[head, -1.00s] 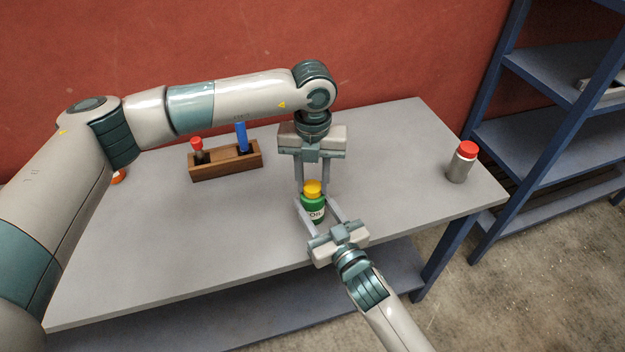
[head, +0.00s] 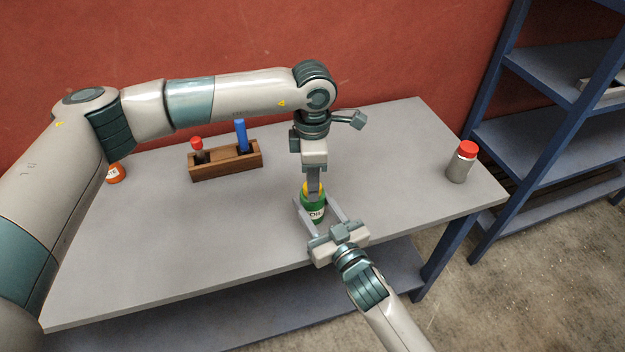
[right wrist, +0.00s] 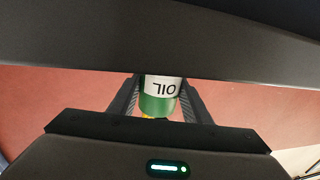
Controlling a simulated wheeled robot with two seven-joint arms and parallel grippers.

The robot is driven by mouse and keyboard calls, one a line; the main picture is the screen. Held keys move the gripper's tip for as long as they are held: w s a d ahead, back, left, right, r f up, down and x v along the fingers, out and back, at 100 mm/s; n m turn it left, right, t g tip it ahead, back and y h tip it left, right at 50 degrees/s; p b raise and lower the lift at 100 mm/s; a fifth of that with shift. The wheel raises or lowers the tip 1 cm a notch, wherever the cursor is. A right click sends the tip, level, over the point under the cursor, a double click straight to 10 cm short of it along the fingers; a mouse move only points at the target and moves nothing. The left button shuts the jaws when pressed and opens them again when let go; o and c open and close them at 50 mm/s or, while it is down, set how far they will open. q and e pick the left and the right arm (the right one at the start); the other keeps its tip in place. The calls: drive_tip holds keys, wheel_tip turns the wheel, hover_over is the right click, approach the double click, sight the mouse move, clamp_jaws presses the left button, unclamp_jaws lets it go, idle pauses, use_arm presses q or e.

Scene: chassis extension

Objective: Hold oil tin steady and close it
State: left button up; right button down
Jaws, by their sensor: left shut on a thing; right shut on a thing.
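The green oil tin (head: 313,207) with a white label stands upright near the table's front edge. It also shows upside down in the right wrist view (right wrist: 158,104), between the fingers. My right gripper (head: 320,210) comes from the front and is shut on the tin's body. The yellow lid (head: 306,188) sits at the tin's top, partly hidden by a finger. My left gripper (head: 313,186) points straight down from above and is shut on the lid. Whether the lid is seated fully cannot be seen.
A wooden holder (head: 226,168) with a red-topped item (head: 197,145) and a blue item (head: 242,136) stands at the back left of the table (head: 180,240). A grey bottle with a red cap (head: 461,163) is at right. An orange container (head: 114,174) is far left.

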use_arm(q)
drive_tip(key=shift+m, duration=0.7)
drive_tip(key=o, duration=1.2)
drive_tip(key=shift+o, duration=0.2)
wheel_tip(320, 180, up, 12)
use_arm(e)
drive_tip(key=c, duration=0.9)
unclamp_jaws()
